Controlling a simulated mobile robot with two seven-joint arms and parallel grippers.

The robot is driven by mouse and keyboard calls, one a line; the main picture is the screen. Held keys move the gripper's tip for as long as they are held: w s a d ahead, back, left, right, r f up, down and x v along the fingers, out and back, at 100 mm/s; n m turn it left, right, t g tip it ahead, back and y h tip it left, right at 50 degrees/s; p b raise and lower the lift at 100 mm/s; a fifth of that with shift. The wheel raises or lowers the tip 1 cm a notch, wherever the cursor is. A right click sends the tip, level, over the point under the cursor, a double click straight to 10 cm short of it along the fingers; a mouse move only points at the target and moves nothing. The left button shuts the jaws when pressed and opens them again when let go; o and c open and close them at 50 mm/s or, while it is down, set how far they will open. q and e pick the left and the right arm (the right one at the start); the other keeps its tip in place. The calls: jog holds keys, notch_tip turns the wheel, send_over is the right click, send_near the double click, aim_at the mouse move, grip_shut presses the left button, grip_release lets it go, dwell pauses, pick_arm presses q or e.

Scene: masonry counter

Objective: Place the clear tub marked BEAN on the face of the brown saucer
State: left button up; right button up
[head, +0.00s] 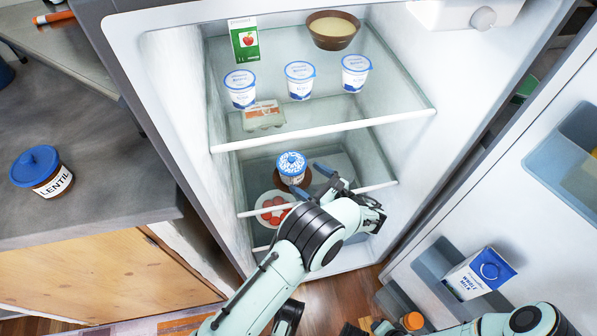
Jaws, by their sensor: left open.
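A small tub with a blue-and-white patterned lid (291,164) stands upright on the lower fridge shelf. Its marking is too small to read, so I cannot confirm BEAN. A brown saucer (279,178) shows around its base; the tub appears to rest on it, though the contact is partly hidden. My left gripper (312,180) is open just right of the tub, its blue-tipped fingers apart and beside it, not closed on it. My right arm enters at the bottom right; its dark gripper (358,328) is cut by the lower edge and its jaws are unclear.
A white plate (259,203) with red items sits in front of the saucer. A LENTIL jar (42,171) stands on the left counter. Milk (480,274) stands in the open door.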

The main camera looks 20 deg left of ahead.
pick_arm(q)
jog(key=v, duration=0.6)
jog(key=shift+d, duration=0.4)
pick_arm(e)
jog(key=shift+s+a+r, duration=0.3)
jog(key=shift+s+r, duration=0.05)
jog(key=shift+s, duration=0.2)
pick_arm(q)
jog(key=shift+s, duration=0.15)
